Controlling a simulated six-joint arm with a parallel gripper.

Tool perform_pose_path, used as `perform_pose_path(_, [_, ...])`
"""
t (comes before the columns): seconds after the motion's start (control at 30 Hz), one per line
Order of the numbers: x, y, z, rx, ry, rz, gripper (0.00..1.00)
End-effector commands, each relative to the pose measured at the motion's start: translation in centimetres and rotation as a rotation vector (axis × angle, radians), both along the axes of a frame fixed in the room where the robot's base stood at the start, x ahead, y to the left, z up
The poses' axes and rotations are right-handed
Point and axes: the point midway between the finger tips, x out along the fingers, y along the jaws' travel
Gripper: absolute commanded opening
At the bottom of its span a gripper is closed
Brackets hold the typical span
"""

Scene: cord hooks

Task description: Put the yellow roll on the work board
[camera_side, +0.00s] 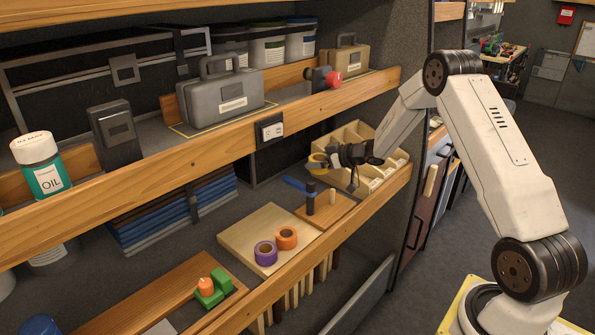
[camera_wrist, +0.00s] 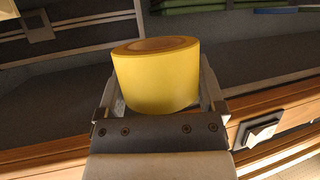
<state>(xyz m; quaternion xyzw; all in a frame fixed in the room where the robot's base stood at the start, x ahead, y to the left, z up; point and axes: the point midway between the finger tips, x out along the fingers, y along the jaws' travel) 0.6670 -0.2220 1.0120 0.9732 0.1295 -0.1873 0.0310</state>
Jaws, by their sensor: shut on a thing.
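The yellow roll (camera_wrist: 155,80) fills the middle of the wrist view, between the two fingers of my gripper (camera_wrist: 160,95). In the side view my gripper (camera_side: 328,158) is shut on the roll (camera_side: 317,163), which is held up in the air in front of the wooden compartment box. The work board (camera_side: 236,238) is a pale wooden board on the lower shelf, to the left of and below my gripper. A purple roll (camera_side: 265,253) and an orange roll (camera_side: 287,238) lie on its right part. The board's left part is bare.
A smaller board with a dark upright cylinder (camera_side: 310,199) stands right of the work board. The compartment box (camera_side: 385,180) is behind my gripper. The upper shelf's wooden edge (camera_side: 200,158) runs above the board. A green holder (camera_side: 212,290) sits front left.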

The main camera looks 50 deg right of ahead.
Motion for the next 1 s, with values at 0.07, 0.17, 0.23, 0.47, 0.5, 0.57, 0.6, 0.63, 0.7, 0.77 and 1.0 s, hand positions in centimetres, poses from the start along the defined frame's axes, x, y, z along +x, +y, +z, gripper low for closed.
perform_pose_path(0.07, [0.1, 1.9, 1.6, -0.003, -0.005, 0.005, 0.28])
perform_pose_path(0.17, [-0.1, 4.0, 3.1, -0.003, -0.007, 0.006, 0.28])
perform_pose_path(0.23, [-0.4, 5.4, 4.1, -0.005, -0.007, 0.008, 0.28])
perform_pose_path(0.47, [-1.7, 10.2, 7.2, -0.005, -0.010, 0.014, 0.28])
perform_pose_path(0.5, [-2.0, 11.0, 7.7, -0.004, -0.009, 0.014, 0.28])
perform_pose_path(0.57, [-2.6, 12.2, 8.4, -0.003, -0.009, 0.016, 0.28])
perform_pose_path(0.6, [-3.0, 13.0, 8.8, -0.003, -0.008, 0.017, 0.28])
perform_pose_path(0.63, [-3.3, 13.6, 9.1, -0.003, -0.008, 0.018, 0.28])
perform_pose_path(0.7, [-4.0, 15.0, 9.8, -0.002, -0.006, 0.021, 0.28])
perform_pose_path(0.77, [-4.8, 16.1, 10.4, -0.001, -0.005, 0.022, 0.28])
perform_pose_path(1.0, [-7.9, 19.9, 12.0, 0.004, 0.003, 0.029, 0.28])
